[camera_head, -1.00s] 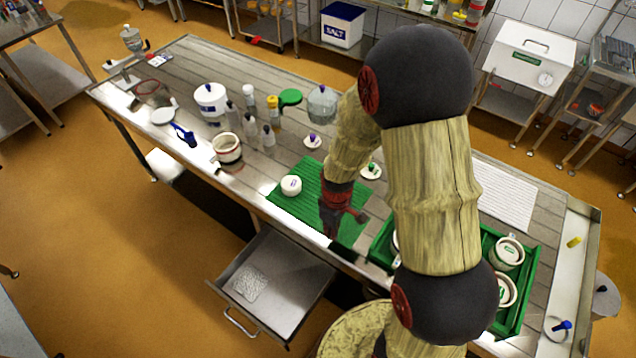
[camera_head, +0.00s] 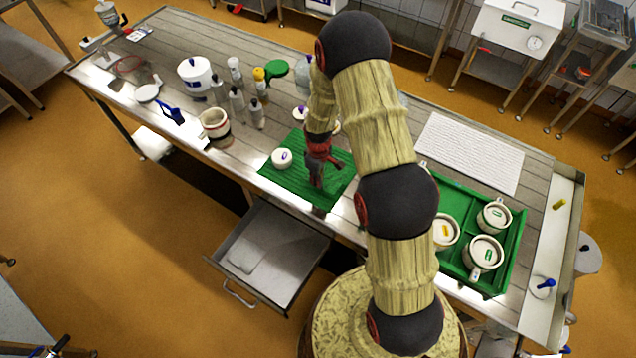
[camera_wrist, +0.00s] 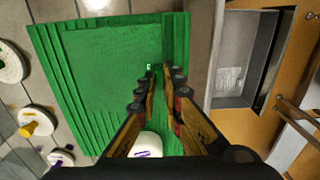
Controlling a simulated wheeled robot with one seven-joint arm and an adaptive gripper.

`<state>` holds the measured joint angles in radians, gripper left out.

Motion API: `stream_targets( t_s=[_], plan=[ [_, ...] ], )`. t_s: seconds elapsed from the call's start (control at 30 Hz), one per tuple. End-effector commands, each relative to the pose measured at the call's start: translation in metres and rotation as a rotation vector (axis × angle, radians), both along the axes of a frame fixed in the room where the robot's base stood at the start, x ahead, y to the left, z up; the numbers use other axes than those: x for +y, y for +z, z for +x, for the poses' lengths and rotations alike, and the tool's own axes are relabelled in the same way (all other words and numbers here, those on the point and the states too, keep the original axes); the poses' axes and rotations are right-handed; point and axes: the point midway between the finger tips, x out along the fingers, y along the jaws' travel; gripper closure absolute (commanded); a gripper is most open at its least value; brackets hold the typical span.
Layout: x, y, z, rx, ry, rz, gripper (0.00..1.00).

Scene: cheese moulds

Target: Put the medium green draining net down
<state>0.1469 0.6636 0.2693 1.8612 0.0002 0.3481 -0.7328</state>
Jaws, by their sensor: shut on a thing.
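My gripper (camera_head: 318,205) points down over the front right part of the green ribbed mat (camera_head: 290,183). In the wrist view its fingers (camera_wrist: 161,70) are close together, shut on the medium green draining net. Only a small green and white mark (camera_wrist: 148,67) shows at the fingertips; I cannot make out the net's outline against the green mat. I cannot tell whether it touches the mat.
An open drawer (camera_head: 268,255) juts out below the front edge, with a pale sheet (camera_head: 245,252) inside. A green crate (camera_head: 505,255) with several white pots stands to the right. White knobbed discs (camera_wrist: 38,121) lie behind the mat. Bottles and a beige pot (camera_head: 214,125) stand left.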

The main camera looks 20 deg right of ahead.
Motion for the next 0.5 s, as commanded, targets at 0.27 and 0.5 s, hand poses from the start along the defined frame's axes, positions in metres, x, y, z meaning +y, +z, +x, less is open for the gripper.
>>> stream_targets(
  t_s=[0.27,0.5],
  plan=[
    [-0.003,-0.017,0.008,0.003,0.0,0.001,1.0],
    [-0.003,-0.039,0.008,0.001,0.0,0.0,1.0]
  ],
)
